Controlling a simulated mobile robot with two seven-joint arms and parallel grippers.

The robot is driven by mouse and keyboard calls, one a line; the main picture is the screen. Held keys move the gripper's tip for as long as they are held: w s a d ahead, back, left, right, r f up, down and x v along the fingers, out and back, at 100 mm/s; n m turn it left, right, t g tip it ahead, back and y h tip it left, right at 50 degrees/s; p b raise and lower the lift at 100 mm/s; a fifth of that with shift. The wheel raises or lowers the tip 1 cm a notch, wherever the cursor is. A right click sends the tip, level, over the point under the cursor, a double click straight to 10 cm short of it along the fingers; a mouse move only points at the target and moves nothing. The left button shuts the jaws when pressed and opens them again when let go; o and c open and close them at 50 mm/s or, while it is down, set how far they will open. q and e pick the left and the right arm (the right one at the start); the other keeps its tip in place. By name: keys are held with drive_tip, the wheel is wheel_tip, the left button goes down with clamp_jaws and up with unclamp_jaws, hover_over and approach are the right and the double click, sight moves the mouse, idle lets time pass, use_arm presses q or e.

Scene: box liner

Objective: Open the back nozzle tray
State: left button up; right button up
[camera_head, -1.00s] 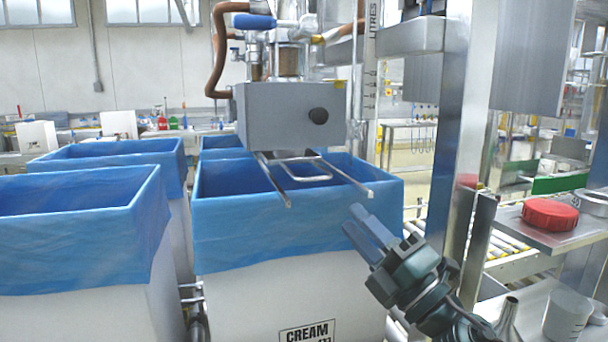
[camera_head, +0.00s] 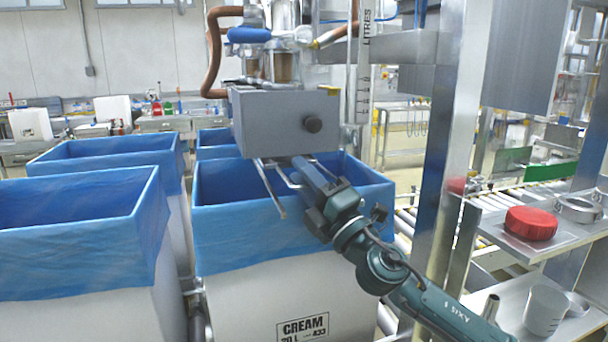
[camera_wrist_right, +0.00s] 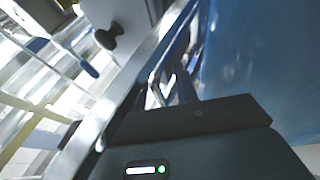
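A metal nozzle tray (camera_head: 271,191) with thin rails sticks out beneath the grey nozzle box (camera_head: 268,118), above a blue-lined crate. Much of its right side and its wire handle is hidden behind my right arm in the head view. My right gripper (camera_head: 303,168) reaches in from the lower right, with its fingertips at the tray's handle area under the box. I cannot tell whether it touches or grips the handle. In the right wrist view, a blurred metal bar (camera_wrist_right: 125,85) and a wire loop (camera_wrist_right: 155,92) lie just beyond the dark gripper body. My left gripper is out of view.
The box has a black knob (camera_head: 312,124). The blue liner (camera_head: 240,235) covers the rim of the white cream crate (camera_head: 265,295) below. Other lined crates stand left and behind. A steel post (camera_head: 447,150) and a shelf with a red lid (camera_head: 531,223) stand right.

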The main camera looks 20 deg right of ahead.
clamp_jaws()
idle(0.6)
